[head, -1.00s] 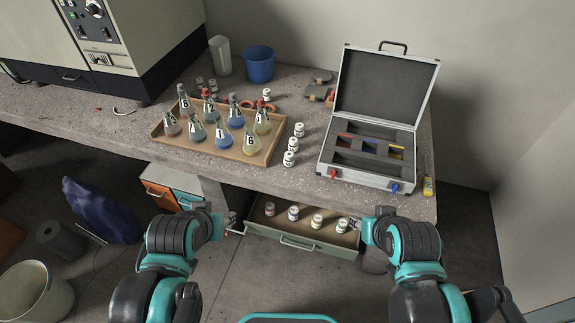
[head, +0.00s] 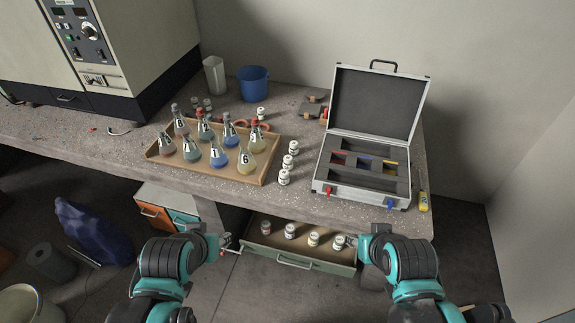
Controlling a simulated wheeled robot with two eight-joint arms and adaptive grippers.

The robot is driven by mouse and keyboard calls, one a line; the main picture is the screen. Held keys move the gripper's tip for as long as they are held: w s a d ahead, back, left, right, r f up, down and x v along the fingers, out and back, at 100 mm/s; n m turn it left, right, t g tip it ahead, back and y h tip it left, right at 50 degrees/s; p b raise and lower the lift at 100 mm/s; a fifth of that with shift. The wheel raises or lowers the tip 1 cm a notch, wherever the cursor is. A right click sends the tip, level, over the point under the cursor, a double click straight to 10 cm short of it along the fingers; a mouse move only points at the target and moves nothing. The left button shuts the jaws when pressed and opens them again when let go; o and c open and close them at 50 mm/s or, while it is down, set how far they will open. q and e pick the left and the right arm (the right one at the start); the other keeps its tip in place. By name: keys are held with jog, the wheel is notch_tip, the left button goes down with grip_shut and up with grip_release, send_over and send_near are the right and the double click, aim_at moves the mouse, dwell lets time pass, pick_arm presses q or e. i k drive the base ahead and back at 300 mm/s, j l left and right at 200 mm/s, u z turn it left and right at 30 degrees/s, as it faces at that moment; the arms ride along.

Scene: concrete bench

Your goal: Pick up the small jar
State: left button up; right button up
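Several small white-capped jars stand in view. Three are in a row on the bench: a rear jar (head: 293,147), a middle jar (head: 288,162) and a front jar (head: 284,177), between the flask tray and the open case. Several more stand in the open drawer (head: 297,262) under the bench, including a reddish jar (head: 266,228) and a right-end jar (head: 339,242). My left gripper (head: 228,243) is by the drawer's left end. My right gripper (head: 351,241) is at its right end, close beside the right-end jar; contact is unclear. Both fingertips are too small to read.
A wooden tray (head: 152,150) of flasks stands on the bench (head: 205,192). The open metal case (head: 345,192) is at the right, with a yellow tool (head: 424,201) beside it. A blue bucket (head: 253,80) and white beaker (head: 214,75) stand behind. A machine fills the back left.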

aim_at(293, 150)
jog(key=i+j, duration=0.2)
jog(key=j, duration=0.2)
jog(key=i+j, duration=0.25)
jog(key=j, duration=0.15)
jog(key=i+j, duration=0.2)
jog(key=j, duration=0.2)
jog(key=i+j, duration=0.25)
jog(key=j, duration=0.15)
jog(key=i+j+u, duration=0.1)
jog(key=j, duration=0.3)
jog(key=i, duration=0.15)
